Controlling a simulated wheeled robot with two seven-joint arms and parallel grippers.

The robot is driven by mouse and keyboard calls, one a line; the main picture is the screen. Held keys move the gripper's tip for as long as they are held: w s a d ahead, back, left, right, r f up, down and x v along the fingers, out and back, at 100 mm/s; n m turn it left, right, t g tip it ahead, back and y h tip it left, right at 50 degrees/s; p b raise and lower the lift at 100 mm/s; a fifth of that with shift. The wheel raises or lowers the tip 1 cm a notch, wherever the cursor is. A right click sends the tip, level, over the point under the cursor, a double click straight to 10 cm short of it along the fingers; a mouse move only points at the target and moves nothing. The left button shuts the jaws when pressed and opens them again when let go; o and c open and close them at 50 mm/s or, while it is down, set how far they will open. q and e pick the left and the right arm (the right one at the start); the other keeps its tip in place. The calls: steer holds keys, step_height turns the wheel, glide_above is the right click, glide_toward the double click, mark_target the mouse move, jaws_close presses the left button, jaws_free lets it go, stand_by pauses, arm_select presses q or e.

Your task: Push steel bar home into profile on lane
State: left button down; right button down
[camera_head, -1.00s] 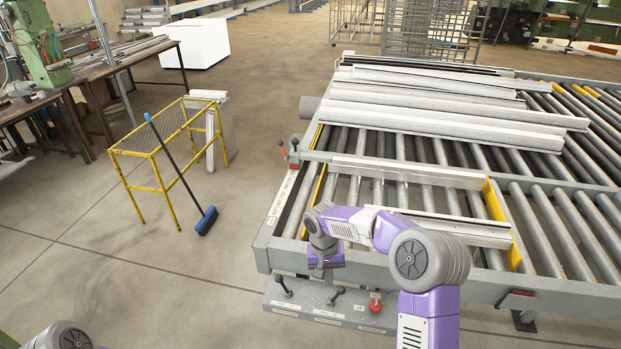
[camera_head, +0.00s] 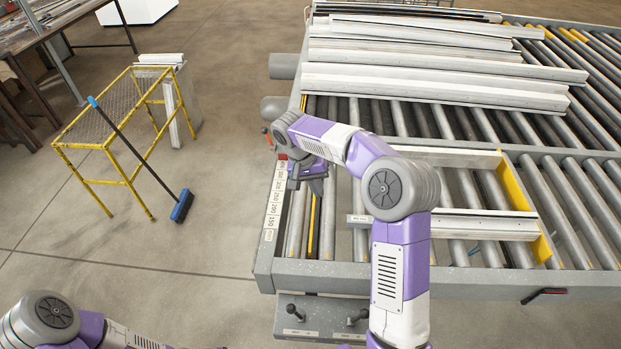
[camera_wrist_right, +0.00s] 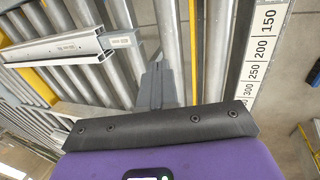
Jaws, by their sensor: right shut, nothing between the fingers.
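A pale profile (camera_head: 490,226) lies across the rollers on the near lane, its right end by a yellow strip. A short grey steel bar (camera_head: 356,221) sticks out of its left end. In the right wrist view the profile (camera_wrist_right: 55,48) is at upper left, with the bar (camera_wrist_right: 124,40) protruding from its end toward my fingers. My right gripper (camera_head: 317,186) is shut and empty above the rollers near the scale, left of the bar's end. In the wrist view its fingers (camera_wrist_right: 156,70) appear apart from the bar. My left gripper is out of view.
A second profile (camera_head: 450,157) lies on the farther lane, partly behind my right arm. Several long profiles (camera_head: 440,85) are stacked at the back. A numbered scale (camera_head: 275,200) runs along the bench's left edge. A yellow stand (camera_head: 100,145) with a broom (camera_head: 182,206) stands on the floor at left.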

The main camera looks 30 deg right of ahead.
steer(key=b+x, duration=0.6)
steer(key=x, duration=0.2)
steer(key=shift+s+a, duration=0.1)
steer(key=shift+s, duration=0.05)
steer(key=shift+d, duration=0.2)
stand_by(1.6)
steer(key=shift+d+p, duration=0.3)
steer(key=shift+d, duration=0.95)
steer(key=shift+f, duration=0.15)
steer(key=shift+b+x, duration=1.65)
steer(key=shift+x, duration=0.45)
